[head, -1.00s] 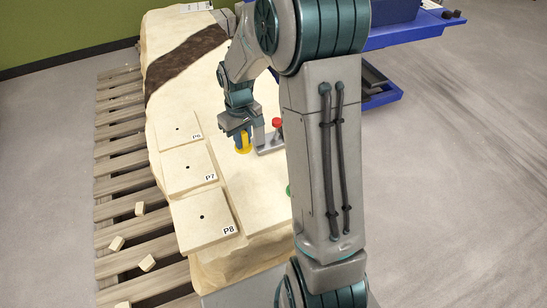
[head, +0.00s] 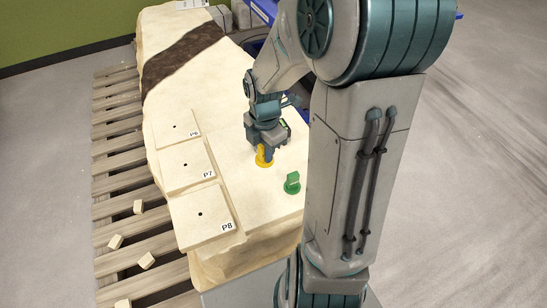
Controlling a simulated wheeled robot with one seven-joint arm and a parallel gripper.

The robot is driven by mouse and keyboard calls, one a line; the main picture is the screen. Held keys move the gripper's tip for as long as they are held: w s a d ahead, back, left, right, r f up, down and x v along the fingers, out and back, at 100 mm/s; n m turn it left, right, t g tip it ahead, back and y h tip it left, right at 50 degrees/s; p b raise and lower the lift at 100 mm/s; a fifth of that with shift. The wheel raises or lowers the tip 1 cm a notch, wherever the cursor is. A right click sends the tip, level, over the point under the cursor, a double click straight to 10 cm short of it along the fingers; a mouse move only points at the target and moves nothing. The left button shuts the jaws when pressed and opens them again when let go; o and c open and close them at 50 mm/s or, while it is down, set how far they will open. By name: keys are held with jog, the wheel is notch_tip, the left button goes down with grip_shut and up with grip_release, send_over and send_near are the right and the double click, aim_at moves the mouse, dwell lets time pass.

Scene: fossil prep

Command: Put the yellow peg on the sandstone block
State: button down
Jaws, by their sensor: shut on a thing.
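The sandstone block (head: 250,195) is a large pale slab with a dark brown band across its far part. My gripper (head: 264,149) points down over its right part, shut on the yellow peg (head: 264,160). The peg's yellow lower end and round foot show beneath the jaws; its upper part is hidden. I cannot tell whether the foot touches the block's top or hangs just above it.
A green peg (head: 292,183) stands right and nearer. Raised plates P6 (head: 178,128), P7 (head: 185,166) and P8 (head: 202,215), each with a hole, lie left. Small chips (head: 147,261) lie on the slatted pallet (head: 115,195). My arm covers the right side.

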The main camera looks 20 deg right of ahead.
jog(key=s+n, duration=0.3)
jog(key=n, duration=0.2)
jog(key=b, duration=0.3)
send_over(243, 171)
jog(key=shift+n, duration=0.4)
notch_tip(243, 171, down, 7)
jog(key=shift+a+f, duration=0.1)
jog(key=shift+f+b, duration=0.55)
jog(key=shift+f, duration=1.35)
jog(key=shift+f, duration=0.1)
jog(key=c, duration=1.3)
grip_release()
